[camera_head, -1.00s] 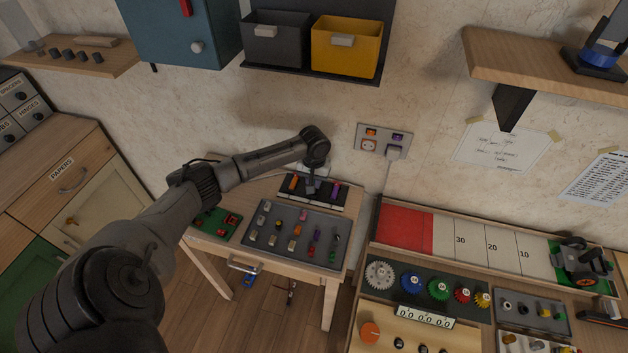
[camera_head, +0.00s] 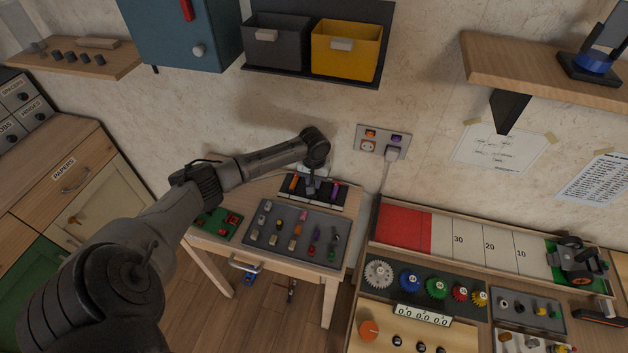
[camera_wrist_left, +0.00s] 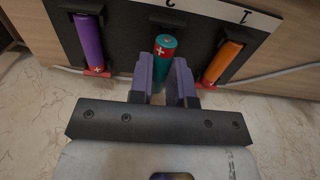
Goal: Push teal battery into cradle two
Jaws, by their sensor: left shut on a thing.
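The teal battery (camera_wrist_left: 165,48) has a red band and a white mark on its end. It stands between the fingers of my left gripper (camera_wrist_left: 163,78), which is shut on it. In the left wrist view it is at the middle place of the dark battery holder (camera_wrist_left: 122,42), below the printed 2. I cannot tell how deep it sits. An orange battery (camera_wrist_left: 223,62) lies in the cradle marked 1, and a purple battery (camera_wrist_left: 91,42) lies in the cradle at the left. In the head view my left gripper (camera_head: 311,189) reaches down over the holder. My right gripper is not in view.
A grey tray (camera_head: 268,238) with several small parts lies in front of the holder, beside a green board (camera_head: 208,228). The wall with a socket plate (camera_head: 383,142) stands behind. Bins (camera_head: 346,60) hang above.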

